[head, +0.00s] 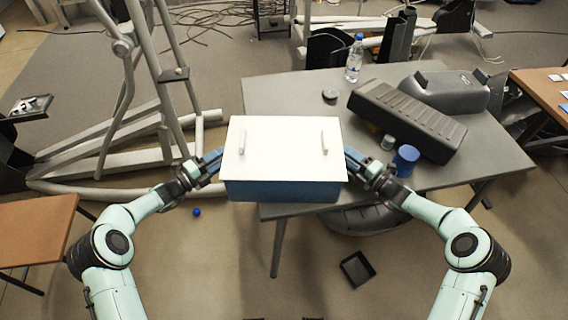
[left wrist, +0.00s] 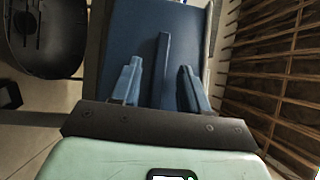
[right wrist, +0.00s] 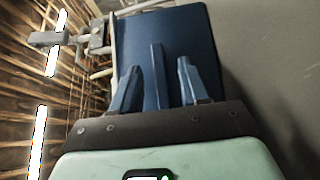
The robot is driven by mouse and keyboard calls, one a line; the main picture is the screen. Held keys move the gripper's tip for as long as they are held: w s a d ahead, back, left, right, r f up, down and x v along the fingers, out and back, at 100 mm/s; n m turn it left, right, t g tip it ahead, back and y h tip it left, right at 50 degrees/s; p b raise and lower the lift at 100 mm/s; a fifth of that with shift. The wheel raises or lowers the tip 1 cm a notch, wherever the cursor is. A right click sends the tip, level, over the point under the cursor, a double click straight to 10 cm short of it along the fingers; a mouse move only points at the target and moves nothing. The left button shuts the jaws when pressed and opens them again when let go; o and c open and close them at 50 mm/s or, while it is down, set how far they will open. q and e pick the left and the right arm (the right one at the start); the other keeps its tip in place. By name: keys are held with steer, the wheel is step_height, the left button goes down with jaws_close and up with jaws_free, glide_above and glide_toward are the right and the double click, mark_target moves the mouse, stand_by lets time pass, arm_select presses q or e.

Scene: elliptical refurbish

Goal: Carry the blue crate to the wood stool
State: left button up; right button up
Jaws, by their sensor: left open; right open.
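The blue crate (head: 285,190) has a flat white lid with two light handles. It is over the near left corner of the grey table, partly past its edge; I cannot tell whether it rests there. My left gripper (head: 214,160) is at the crate's left side and my right gripper (head: 354,163) at its right side. In the left wrist view, open blue fingers stand either side of an upright rib (left wrist: 161,70) on the crate. The right wrist view shows the same around another rib (right wrist: 157,75). A wood-topped piece (head: 35,228), possibly the stool, stands at lower left.
The grey table (head: 480,150) holds a bottle (head: 354,58), a blue cup (head: 405,160) and a long black case (head: 408,118). Another wood top (head: 540,92) is at right. A metal frame (head: 130,120) stands at left. A black tray (head: 357,268) and blue cap (head: 197,212) lie on the floor.

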arm_select(q)
jaws_close()
arm_select(e)
jaws_close()
arm_select(q)
steer(key=shift+w+r, duration=0.1)
steer(key=shift+r, duration=0.15)
arm_select(e)
steer(key=shift+w+r, duration=0.1)
steer(key=shift+r, duration=0.15)
